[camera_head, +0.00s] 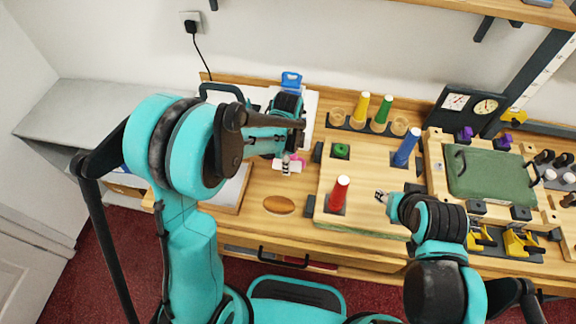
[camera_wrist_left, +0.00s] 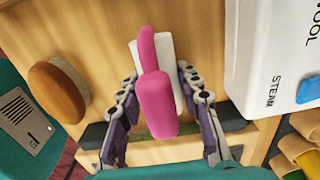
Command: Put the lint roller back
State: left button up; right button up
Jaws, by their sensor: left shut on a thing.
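The lint roller has a pink handle (camera_wrist_left: 157,98) and a white roll (camera_wrist_left: 166,60). In the left wrist view it lies between the two fingers of my left gripper (camera_wrist_left: 160,82), which is shut on it. In the head view the pink and white lint roller (camera_head: 296,161) shows small below the left gripper (camera_head: 287,156), partly hidden by it. I cannot tell whether it touches the counter. My right gripper (camera_head: 381,196) is over the counter's middle, right of the red cone; its jaws are too small to read.
A brown oval (camera_head: 279,205) lies on the counter near the lint roller. A white case (camera_wrist_left: 280,65) marked STEAM is close on the right in the wrist view. A red cone (camera_head: 339,194) and a blue cone (camera_head: 406,147) stand to the right. A green pad (camera_head: 490,172) is farther right.

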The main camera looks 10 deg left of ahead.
pick_arm(q)
jog(key=shift+f, duration=0.75)
jog(key=shift+f, duration=0.1)
jog(key=o, duration=1.1)
